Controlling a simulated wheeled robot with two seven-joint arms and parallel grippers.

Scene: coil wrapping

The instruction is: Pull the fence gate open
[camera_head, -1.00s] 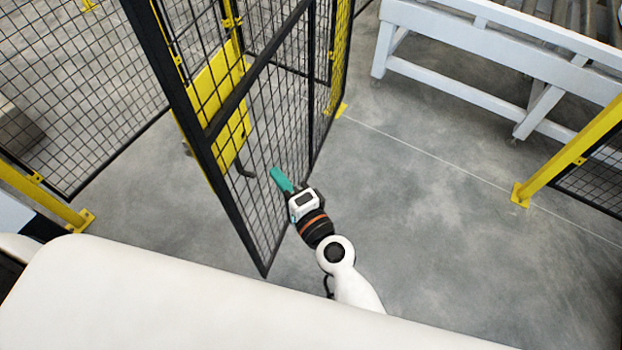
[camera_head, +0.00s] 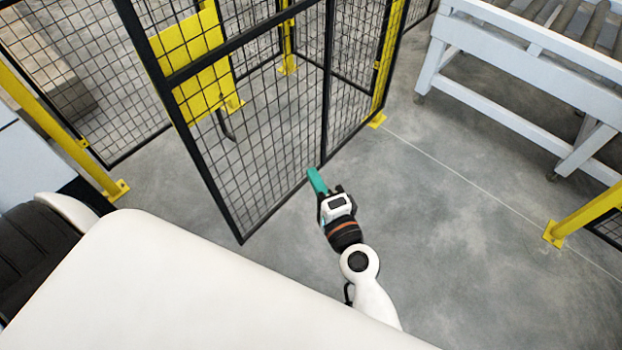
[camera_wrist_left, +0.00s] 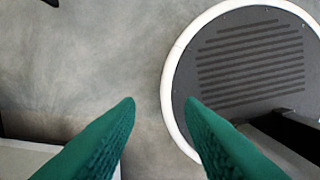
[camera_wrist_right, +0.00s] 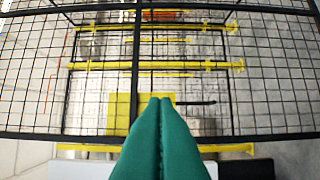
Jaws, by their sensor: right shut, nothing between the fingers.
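The fence gate (camera_head: 262,165) is a black-framed mesh panel with a yellow plate (camera_head: 190,62) and a dark handle bar below the plate. It stands swung out at an angle, its free lower corner towards my body. My right gripper (camera_head: 316,180) is shut and empty, its green fingertips close to the mesh on the gate's right side; I cannot tell if they touch it. In the right wrist view the shut green fingers (camera_wrist_right: 160,110) point at the black mesh. My left gripper (camera_wrist_left: 160,105) shows only in its wrist view, open and empty over the floor.
A white roller conveyor (camera_head: 520,85) stands at the back right. Yellow posts stand at the right (camera_head: 585,215) and left (camera_head: 75,150), with a fixed mesh fence at the far left. The grey floor (camera_head: 450,210) right of the gate is clear.

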